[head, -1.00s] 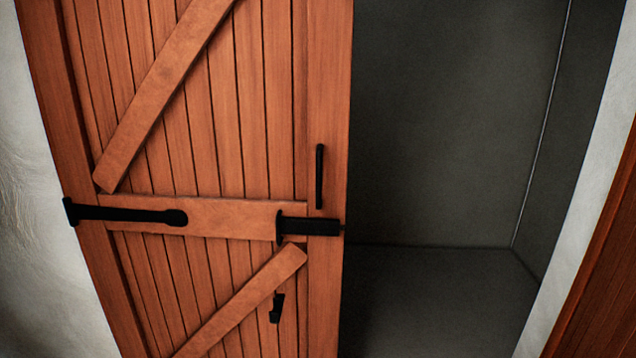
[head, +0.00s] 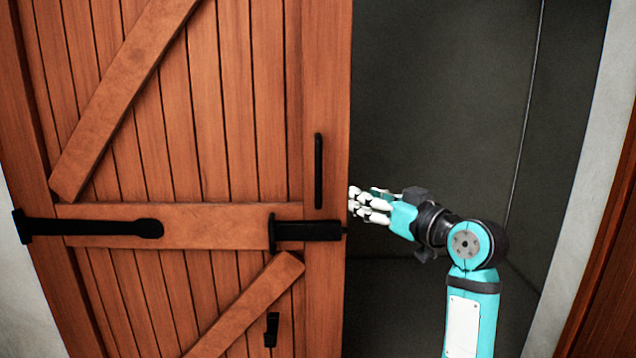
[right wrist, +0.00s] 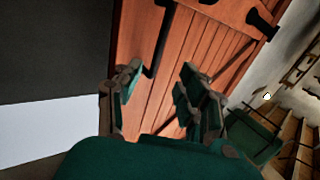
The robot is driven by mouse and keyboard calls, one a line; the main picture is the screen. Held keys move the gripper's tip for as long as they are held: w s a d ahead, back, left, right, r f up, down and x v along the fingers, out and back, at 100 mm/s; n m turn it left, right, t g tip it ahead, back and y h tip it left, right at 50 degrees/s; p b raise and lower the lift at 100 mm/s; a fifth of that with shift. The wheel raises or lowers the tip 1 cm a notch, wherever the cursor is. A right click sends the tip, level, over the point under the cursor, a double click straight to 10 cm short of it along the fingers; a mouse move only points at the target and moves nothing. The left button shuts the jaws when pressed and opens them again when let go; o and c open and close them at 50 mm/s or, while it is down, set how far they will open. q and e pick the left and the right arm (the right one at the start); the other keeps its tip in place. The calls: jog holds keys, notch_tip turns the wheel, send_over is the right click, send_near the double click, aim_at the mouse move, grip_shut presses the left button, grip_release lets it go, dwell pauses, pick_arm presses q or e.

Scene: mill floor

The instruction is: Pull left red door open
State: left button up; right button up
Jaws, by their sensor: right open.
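The left red door (head: 225,130) is a reddish-brown plank door with diagonal braces, filling the left half of the head view. A black vertical handle (head: 318,170) is near its right edge, above a black latch (head: 308,231). My right gripper (head: 356,202), white-fingered on a teal arm, is just right of the door's edge, beside and slightly below the handle, in front of the dark opening. In the right wrist view the gripper (right wrist: 160,95) is open, with the door (right wrist: 190,75) beyond and between its fingers. Contact with the door cannot be told. My left gripper is not in view.
A dark, empty grey recess (head: 430,100) opens to the right of the door. A second reddish wooden panel (head: 605,270) stands at the far right beside a pale wall (head: 590,190). A black strap hinge (head: 95,227) is on the door's left.

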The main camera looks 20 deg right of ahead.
aim_at(321, 174)
jog(key=p+x, duration=0.1)
jog(key=x, duration=0.4)
jog(key=p+x, duration=0.1)
jog(key=x, duration=0.5)
jog(key=p+x, duration=0.2)
jog(key=x, duration=0.4)
jog(key=shift+r, duration=0.45)
jog(key=shift+c, duration=0.4)
grip_shut()
